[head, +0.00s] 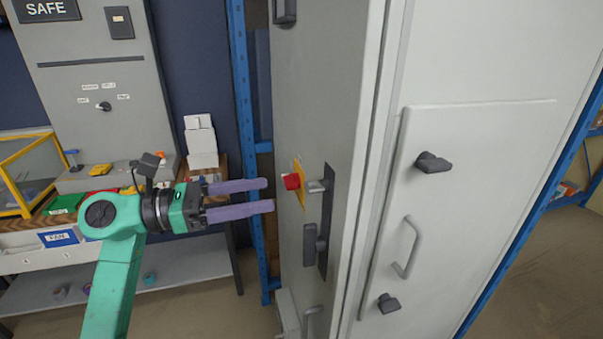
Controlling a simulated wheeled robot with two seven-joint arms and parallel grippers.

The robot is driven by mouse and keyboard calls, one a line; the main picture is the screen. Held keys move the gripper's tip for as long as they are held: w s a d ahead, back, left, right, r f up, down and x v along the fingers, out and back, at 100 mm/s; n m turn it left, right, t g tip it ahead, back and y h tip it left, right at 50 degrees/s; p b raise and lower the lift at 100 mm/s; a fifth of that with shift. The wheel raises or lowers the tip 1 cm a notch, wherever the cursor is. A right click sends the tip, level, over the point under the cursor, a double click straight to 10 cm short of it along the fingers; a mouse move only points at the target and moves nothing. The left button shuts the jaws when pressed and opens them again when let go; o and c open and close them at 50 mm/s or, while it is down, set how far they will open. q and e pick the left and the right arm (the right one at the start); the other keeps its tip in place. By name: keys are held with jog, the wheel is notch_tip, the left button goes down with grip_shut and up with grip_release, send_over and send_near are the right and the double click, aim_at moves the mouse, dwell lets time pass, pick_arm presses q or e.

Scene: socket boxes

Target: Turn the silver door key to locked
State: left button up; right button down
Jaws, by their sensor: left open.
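A small silver piece that looks like the door key (317,186) sticks out of a dark upright plate (327,230) on the narrow side of the tall grey cabinet (335,120). I cannot tell its turn position. A red knob (292,181) on a yellow plate (300,176) is just left of it. My left gripper (269,194) has two purple fingers, spread apart and empty. They point right at the cabinet, with the tips a little left of the red knob and the key. My right gripper is out of view.
A dark handle (311,245) sits below the key. The cabinet's wide face has dark knobs (433,162) and a grey pull handle (410,250). A blue post (243,90) stands behind my gripper. A cluttered bench and a grey SAFE panel (103,75) are at left.

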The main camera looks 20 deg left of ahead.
aim_at(306, 188)
pick_arm(q)
jog(key=x, duration=0.2)
jog(key=p+x, duration=0.1)
jog(key=x, duration=0.2)
jog(key=p+x, duration=0.1)
jog(key=x, duration=0.2)
jog(key=shift+s+r, duration=0.25)
jog(key=shift+r, duration=0.05)
jog(key=shift+w+d+f+p, duration=0.2)
jog(key=shift+w+d+p, duration=0.05)
jog(key=shift+d+p, duration=0.1)
jog(key=shift+a, duration=0.1)
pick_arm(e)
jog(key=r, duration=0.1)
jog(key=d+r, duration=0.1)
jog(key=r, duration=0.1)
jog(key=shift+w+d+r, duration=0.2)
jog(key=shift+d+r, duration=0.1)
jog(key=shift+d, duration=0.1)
